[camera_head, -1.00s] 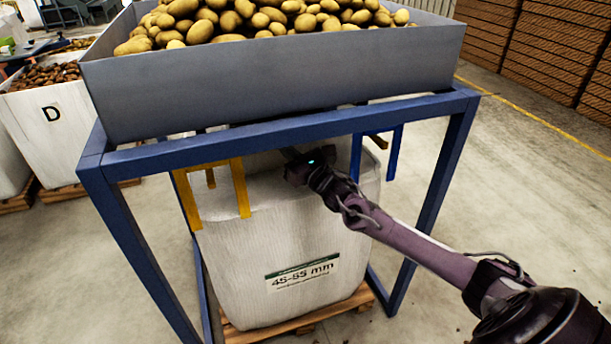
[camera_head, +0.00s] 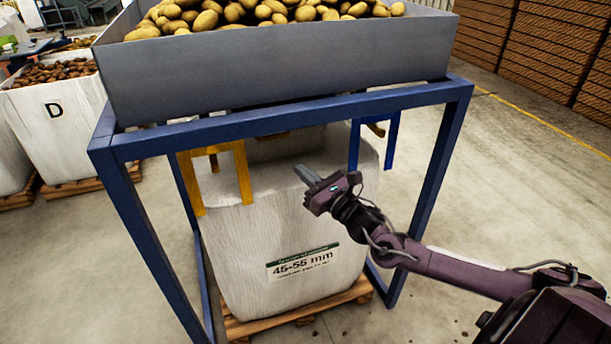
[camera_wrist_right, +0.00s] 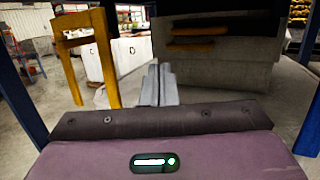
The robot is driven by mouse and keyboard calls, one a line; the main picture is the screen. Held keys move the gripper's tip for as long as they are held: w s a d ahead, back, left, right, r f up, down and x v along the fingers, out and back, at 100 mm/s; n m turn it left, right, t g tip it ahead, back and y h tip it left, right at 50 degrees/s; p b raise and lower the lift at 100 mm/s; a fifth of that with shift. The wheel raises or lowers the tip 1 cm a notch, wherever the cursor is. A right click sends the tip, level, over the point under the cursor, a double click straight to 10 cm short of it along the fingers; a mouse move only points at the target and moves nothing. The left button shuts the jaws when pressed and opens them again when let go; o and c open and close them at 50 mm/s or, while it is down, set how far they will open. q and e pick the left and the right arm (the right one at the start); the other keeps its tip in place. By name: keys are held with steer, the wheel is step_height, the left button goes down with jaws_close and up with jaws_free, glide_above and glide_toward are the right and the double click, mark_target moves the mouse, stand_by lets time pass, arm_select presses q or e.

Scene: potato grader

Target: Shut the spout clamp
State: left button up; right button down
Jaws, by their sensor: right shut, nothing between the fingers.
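In the head view, a white bulk bag (camera_head: 265,262) marked 45-55 mm stands inside the blue frame. A grey spout (camera_head: 290,146) hangs above it, mostly hidden behind the frame's front beam. In the right wrist view, two orange bars (camera_wrist_right: 197,43) cross a dark part ahead, to the right of the fingers; they look like the spout clamp, but I cannot tell its state. My right gripper (camera_head: 304,175) is shut and empty, in front of the bag's top and below the beam. Its fingers (camera_wrist_right: 158,78) also show in the wrist view. My left gripper is out of view.
A grey hopper (camera_head: 280,82) full of potatoes sits on the blue frame (camera_head: 290,122). A yellow bracket (camera_head: 242,172) hangs left of the gripper and a blue bracket (camera_head: 392,140) right. Bag D (camera_head: 55,135) stands at left.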

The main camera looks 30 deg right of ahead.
steer(key=shift+s, duration=0.4)
